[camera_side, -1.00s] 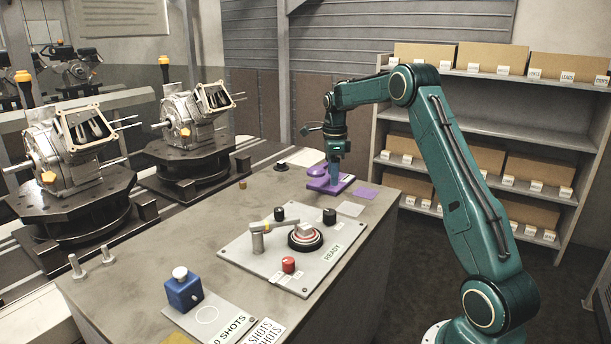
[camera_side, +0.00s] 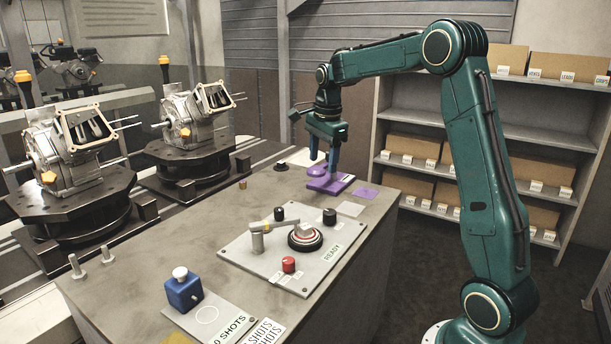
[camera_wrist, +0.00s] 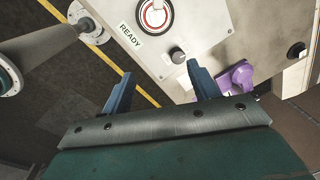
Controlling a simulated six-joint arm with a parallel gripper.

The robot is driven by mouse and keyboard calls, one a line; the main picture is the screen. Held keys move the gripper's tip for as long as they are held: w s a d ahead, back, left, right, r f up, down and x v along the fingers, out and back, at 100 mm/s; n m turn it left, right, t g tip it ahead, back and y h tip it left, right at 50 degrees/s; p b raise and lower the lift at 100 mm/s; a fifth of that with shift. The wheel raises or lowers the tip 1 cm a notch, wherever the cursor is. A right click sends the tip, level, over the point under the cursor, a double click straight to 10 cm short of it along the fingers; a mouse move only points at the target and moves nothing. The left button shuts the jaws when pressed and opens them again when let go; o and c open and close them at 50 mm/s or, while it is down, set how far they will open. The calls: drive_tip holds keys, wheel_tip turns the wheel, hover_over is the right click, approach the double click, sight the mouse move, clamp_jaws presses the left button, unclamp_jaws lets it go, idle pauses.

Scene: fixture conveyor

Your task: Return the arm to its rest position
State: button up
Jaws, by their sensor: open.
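My green arm reaches over the bench from the right in the side view. My gripper (camera_side: 322,163) points down with its blue fingers apart and nothing between them. It hangs just above and behind a purple pad (camera_side: 330,184) on the bench's far right part. A purple rounded piece (camera_side: 315,172) stands on that pad. In the wrist view my gripper (camera_wrist: 160,80) shows its two spread blue fingers, with the purple piece (camera_wrist: 240,76) beyond the right finger.
A control plate (camera_side: 270,272) with a lever, a round dial, knobs and a red button (camera_side: 289,264) lies on the bench. A blue box (camera_side: 183,292) stands at the front left. Engine units (camera_side: 72,150) on black turntables stand left. Shelves (camera_side: 490,130) with cartons are behind my arm.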

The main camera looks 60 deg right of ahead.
drive_tip(key=s+a+r+n+t, duration=0.1)
drive_tip(key=s+a+r+n, duration=0.2)
drive_tip(key=s+a+n, duration=0.3)
drive_tip(key=s+a+r+n+t, duration=0.1)
drive_tip(key=s+a+r+n, duration=0.25)
drive_tip(key=a, duration=0.45)
drive_tip(key=s+a+f+n+t, duration=0.1)
drive_tip(key=s+a+f+n, duration=0.1)
drive_tip(key=s+a+n, duration=0.2)
drive_tip(key=s+a+f+n+t, duration=0.1)
drive_tip(key=s+a+n, duration=0.3)
drive_tip(key=s+n, duration=0.5)
drive_tip(key=shift+s+a+f+t+y, duration=0.3)
drive_tip(key=shift+s+f, duration=0.45)
drive_tip(key=shift+s, duration=0.45)
